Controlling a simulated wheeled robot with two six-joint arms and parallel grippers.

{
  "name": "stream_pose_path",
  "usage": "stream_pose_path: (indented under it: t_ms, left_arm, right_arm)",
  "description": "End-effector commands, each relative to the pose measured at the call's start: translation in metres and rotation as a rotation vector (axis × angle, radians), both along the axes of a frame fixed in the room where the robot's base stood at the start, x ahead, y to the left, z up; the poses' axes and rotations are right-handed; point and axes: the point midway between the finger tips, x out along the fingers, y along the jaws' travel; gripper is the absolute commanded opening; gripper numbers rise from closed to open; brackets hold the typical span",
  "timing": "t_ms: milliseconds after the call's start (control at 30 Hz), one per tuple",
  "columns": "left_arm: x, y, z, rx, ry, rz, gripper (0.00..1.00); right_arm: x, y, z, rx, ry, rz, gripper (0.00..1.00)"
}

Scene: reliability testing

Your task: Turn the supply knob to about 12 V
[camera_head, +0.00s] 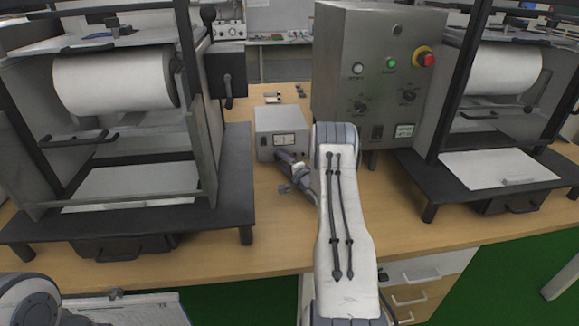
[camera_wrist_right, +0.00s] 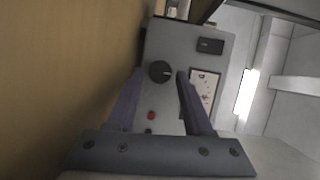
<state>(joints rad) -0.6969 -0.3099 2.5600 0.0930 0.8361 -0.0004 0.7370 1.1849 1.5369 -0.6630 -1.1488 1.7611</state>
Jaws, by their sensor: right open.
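The power supply is a small grey box (camera_head: 266,122) with a pale meter window, standing on the wooden bench. In the right wrist view its front panel (camera_wrist_right: 178,45) shows a round black knob (camera_wrist_right: 160,71), a pale meter (camera_wrist_right: 204,84), a dark switch (camera_wrist_right: 210,45) and a red terminal (camera_wrist_right: 151,115). My right gripper (camera_head: 287,170) is open in front of the supply. In the wrist view its two fingers appear either side of the knob; I cannot tell whether they touch it. The knob is not clear in the head view. My left gripper is out of view.
A tall grey control box (camera_head: 340,60) with a red button (camera_head: 424,57) stands just right of the supply. Dark test frames with white rollers flank both sides. The bench front (camera_head: 275,225) is bare.

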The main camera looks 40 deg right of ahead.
Motion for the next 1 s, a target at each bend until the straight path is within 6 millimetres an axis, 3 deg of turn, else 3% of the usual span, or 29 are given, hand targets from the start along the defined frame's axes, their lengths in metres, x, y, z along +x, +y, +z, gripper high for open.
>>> stream_pose_path:
  t_ms: [300,500,1000]
  left_arm:
    - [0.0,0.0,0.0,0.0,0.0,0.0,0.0]
    - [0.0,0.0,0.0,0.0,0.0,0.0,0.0]
    - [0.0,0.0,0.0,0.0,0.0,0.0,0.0]
  right_arm:
    - [-0.062,0.006,0.006,0.001,0.001,-0.006,0.51]
    - [-0.086,0.009,0.008,-0.001,-0.001,-0.006,0.51]
    - [-0.091,0.011,0.008,0.0,-0.001,-0.004,0.51]
